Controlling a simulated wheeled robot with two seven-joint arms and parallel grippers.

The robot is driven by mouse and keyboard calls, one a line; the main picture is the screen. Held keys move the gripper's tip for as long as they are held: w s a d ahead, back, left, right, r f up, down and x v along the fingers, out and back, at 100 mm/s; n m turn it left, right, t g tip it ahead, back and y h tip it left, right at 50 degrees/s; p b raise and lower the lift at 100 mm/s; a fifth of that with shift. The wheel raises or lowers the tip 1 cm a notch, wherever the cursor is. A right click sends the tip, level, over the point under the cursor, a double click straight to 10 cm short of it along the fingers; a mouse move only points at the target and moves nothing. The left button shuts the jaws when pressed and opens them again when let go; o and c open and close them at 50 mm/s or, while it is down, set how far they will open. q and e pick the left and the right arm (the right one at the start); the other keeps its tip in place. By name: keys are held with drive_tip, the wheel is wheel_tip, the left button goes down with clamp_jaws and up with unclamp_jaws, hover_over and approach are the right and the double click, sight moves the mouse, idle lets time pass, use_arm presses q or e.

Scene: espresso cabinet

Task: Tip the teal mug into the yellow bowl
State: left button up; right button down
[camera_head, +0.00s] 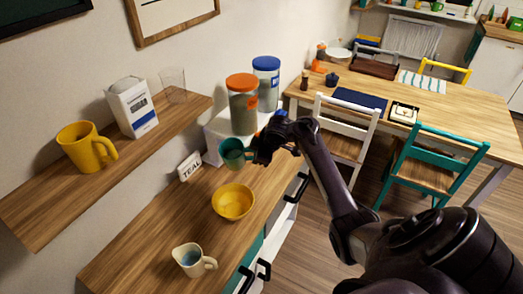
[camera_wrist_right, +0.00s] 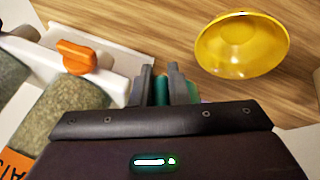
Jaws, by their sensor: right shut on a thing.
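The teal mug (camera_head: 233,153) is held by my right gripper (camera_head: 256,154) above the cabinet top, beyond the bowl in the head view. It looks roughly upright with its opening showing. In the right wrist view a strip of the teal mug (camera_wrist_right: 161,90) shows between the fingers of my right gripper (camera_wrist_right: 163,84); the rest is hidden. The yellow bowl (camera_head: 233,202) sits on the wooden top, nearer than the mug and apart from it. The bowl also shows in the right wrist view (camera_wrist_right: 241,46) at the upper right. My left gripper is out of view.
A cream jug (camera_head: 193,261) stands nearer than the bowl. A TEAL sign (camera_head: 189,166) stands left of the mug. Canisters with orange (camera_head: 242,103) and blue (camera_head: 266,77) lids stand behind. A wall shelf (camera_head: 110,170) holds a yellow mug (camera_head: 86,145).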

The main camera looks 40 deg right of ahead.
drive_tip(key=shift+s+d+f, duration=0.1)
drive_tip(key=shift+s+d, duration=0.05)
drive_tip(key=shift+d, duration=0.05)
wheel_tip(320, 180, down, 7)
drive_tip(key=d+n+t+h+b, duration=0.1)
drive_tip(key=t+h+b, duration=0.3)
drive_tip(key=b, duration=0.8)
drive_tip(key=shift+w, duration=0.25)
idle(0.9)
